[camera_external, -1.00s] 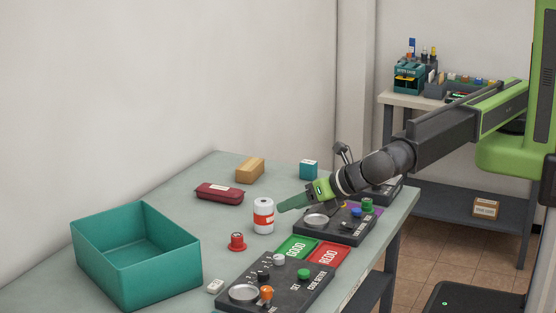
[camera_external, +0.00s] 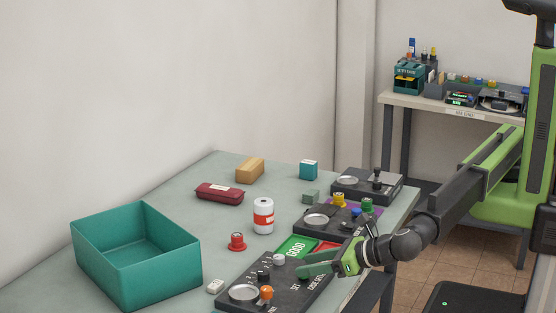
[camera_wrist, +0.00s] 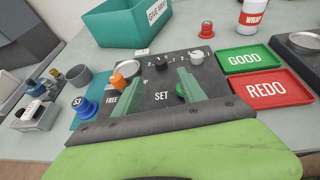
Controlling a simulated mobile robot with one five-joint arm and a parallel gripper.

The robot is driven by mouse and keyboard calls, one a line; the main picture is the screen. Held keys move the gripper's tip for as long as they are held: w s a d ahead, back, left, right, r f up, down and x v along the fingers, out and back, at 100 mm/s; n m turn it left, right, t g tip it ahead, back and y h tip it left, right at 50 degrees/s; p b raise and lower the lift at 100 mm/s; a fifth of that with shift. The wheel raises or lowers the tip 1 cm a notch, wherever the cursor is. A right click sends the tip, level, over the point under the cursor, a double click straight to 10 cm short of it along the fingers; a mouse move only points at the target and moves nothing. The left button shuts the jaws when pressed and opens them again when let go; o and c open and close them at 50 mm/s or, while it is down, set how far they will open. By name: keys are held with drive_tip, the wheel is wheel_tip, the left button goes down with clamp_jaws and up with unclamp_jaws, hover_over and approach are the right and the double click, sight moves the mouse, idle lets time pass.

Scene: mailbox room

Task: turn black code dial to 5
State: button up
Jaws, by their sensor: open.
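The black code dial (camera_external: 263,275) stands on the dark code setter panel (camera_external: 232,306), between the orange knob (camera_external: 266,292) and the pale grey dial (camera_external: 279,258). In the wrist view the black dial (camera_wrist: 159,74) is upright, ahead of and between my finger tips. Its pointer setting is too small to read. My gripper (camera_external: 304,263) is open and empty, above the right side of the panel. The green knob (camera_wrist: 181,94) is partly hidden by the right finger.
GOOD (camera_wrist: 250,58) and REDO (camera_wrist: 270,90) trays lie right of the panel. A teal bin (camera_external: 135,255), a red knobbed piece (camera_external: 237,242) and a white can (camera_external: 263,216) stand beyond. Another knobbed panel (camera_external: 335,227) lies behind the trays.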

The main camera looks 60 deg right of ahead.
sight(264, 272)
drive_tip(key=b+x, duration=0.3)
drive_tip(key=x, duration=0.8)
drive_tip(key=shift+f+b, duration=0.25)
drive_tip(key=shift+b, duration=0.1)
drive_tip(key=shift+w, duration=0.35)
drive_tip(key=shift+a, duration=0.1)
clamp_jaws()
